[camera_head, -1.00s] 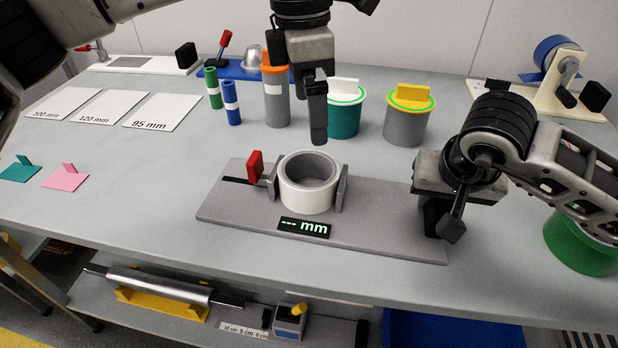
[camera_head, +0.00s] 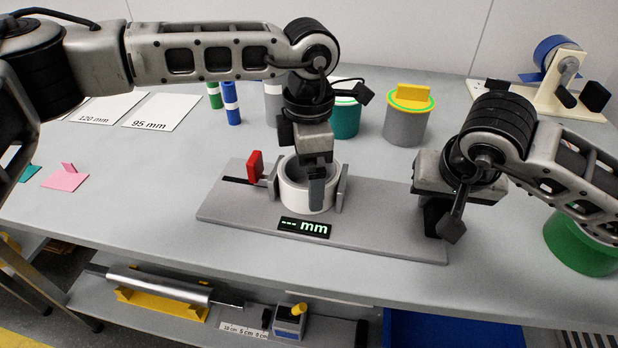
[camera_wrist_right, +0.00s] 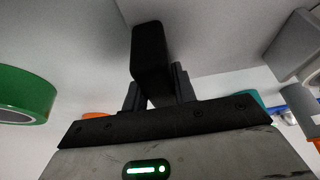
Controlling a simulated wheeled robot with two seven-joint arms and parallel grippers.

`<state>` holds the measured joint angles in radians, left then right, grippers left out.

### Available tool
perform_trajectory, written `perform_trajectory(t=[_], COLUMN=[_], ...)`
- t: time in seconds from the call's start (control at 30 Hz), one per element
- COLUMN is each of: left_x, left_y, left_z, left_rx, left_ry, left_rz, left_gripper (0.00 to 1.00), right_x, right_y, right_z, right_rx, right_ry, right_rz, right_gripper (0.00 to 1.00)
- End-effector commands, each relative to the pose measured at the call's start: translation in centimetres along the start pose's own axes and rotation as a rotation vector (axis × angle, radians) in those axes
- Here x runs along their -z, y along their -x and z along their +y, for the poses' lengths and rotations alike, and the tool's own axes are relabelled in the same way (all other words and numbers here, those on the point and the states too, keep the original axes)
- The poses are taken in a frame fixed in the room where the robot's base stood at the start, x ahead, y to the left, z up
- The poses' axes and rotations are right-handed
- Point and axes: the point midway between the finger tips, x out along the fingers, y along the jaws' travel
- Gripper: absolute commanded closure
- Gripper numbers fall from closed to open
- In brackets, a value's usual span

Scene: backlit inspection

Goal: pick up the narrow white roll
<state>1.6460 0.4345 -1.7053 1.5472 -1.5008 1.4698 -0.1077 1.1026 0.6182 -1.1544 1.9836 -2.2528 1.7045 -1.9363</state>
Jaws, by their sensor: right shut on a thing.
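The white roll (camera_head: 293,198), a short ring with a grey inner face, stands in the measuring fixture (camera_head: 380,236) between two grey jaws. My left gripper (camera_head: 316,198) points down at the roll, with one dark finger over its front wall. Its other finger is hidden, so its opening and any contact cannot be told. My right gripper (camera_head: 447,228) hangs over the fixture's right end, apart from the roll.
The fixture has a red lever (camera_head: 255,167) and a display (camera_head: 303,228) reading "--- mm". A teal canister (camera_head: 346,120) and a grey canister with yellow top (camera_head: 406,124) stand behind. A green roll (camera_head: 578,248) is at the right edge.

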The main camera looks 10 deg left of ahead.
Motion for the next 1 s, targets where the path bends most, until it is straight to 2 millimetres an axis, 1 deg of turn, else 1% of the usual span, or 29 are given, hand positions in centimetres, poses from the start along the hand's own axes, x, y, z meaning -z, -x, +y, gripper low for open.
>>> perform_trajectory(t=[0.23, 0.27, 0.3, 0.37, 0.4, 0.63, 0.73, 0.87, 1.0], left_x=[0.0, 0.0, 0.0, 0.0, 0.0, 0.0, -0.1, -0.1, -0.1], left_y=[-0.3, -0.3, -0.2, -0.2, -0.2, -0.1, 0.5, 2.6, 5.5], left_z=[0.0, 0.0, 0.0, 0.0, 0.0, 0.0, 0.1, 0.1, 0.1], left_rx=[0.000, 0.000, 0.000, 0.000, 0.000, -0.001, -0.002, -0.004, -0.004], left_ry=[0.000, 0.000, 0.000, 0.000, 0.000, 0.001, 0.001, 0.001, 0.000], left_rz=[0.000, 0.000, 0.000, 0.000, 0.000, -0.001, -0.003, -0.004, -0.005], left_gripper=[0.00, 0.06, 0.17, 0.33, 0.37, 0.37, 0.37, 0.37, 0.37], right_x=[-0.2, -0.2, -0.2, -0.2, -0.2, -0.2, -0.2, -0.2, -0.2], right_y=[-0.2, -0.2, -0.2, -0.2, -0.2, -0.2, -0.2, -0.2, -0.2], right_z=[0.1, 0.1, 0.1, 0.1, 0.1, 0.1, 0.1, 0.1, 0.1], right_rx=[-0.004, -0.004, -0.004, -0.004, -0.004, -0.004, -0.004, -0.004, -0.004], right_ry=[0.000, 0.000, 0.000, 0.000, 0.000, 0.000, 0.000, 0.000, 0.000], right_rz=[-0.007, -0.007, -0.007, -0.007, -0.007, -0.007, -0.007, -0.007, -0.007], right_gripper=[1.00, 1.00, 1.00, 1.00, 1.00, 1.00, 1.00, 1.00, 1.00])
